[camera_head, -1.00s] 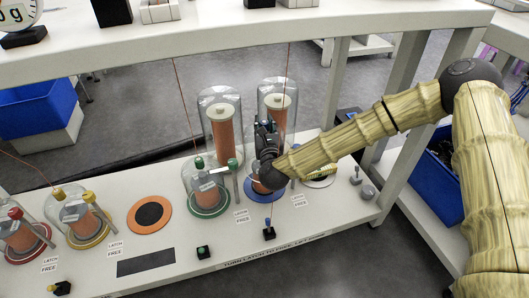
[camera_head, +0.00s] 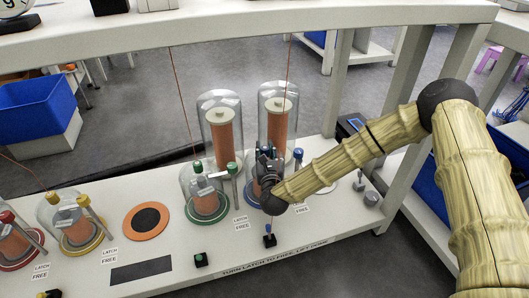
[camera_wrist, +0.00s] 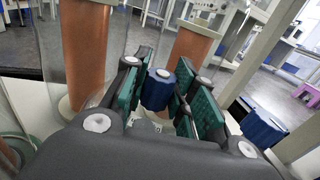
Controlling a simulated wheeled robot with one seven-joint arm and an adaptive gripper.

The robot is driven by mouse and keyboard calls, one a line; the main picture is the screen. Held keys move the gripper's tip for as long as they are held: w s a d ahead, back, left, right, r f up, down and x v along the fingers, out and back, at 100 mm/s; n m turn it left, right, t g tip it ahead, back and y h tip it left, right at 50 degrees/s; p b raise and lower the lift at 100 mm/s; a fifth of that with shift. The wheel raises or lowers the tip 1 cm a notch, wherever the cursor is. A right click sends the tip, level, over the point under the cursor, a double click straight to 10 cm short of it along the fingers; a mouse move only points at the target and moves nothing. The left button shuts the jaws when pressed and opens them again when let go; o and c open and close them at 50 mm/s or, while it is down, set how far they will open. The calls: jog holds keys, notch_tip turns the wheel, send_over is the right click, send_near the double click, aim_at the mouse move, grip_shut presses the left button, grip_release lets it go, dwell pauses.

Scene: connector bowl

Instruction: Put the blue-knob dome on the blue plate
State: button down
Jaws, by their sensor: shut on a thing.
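The blue knob (camera_wrist: 157,90) of the dome sits between my gripper's green pads in the wrist view. My gripper (camera_head: 267,158) is shut on this knob from above in the head view. The clear dome (camera_head: 250,180) below is largely hidden by my gripper and wrist. The blue plate (camera_head: 248,197) shows only as a bit of blue rim at the dome's foot. Whether the dome rests on it or is slightly raised cannot be told.
A green-knob dome (camera_head: 204,197) stands just left. Two tall glass jars with copper coils (camera_head: 224,135) stand behind. An orange plate with a black centre (camera_head: 146,221) is bare. A blue-topped post (camera_head: 298,155) is close on the right. A shelf edge (camera_head: 250,28) runs above.

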jog(key=c, duration=1.2)
grip_release()
jog(key=shift+f, duration=0.1)
jog(key=shift+o, duration=0.2)
jog(key=shift+r, duration=0.25)
jog(key=s+d+p, duration=0.1)
jog(key=s+p, duration=0.4)
jog(key=s, duration=0.7)
jog(key=shift+d, duration=0.2)
jog(key=shift+f, duration=0.1)
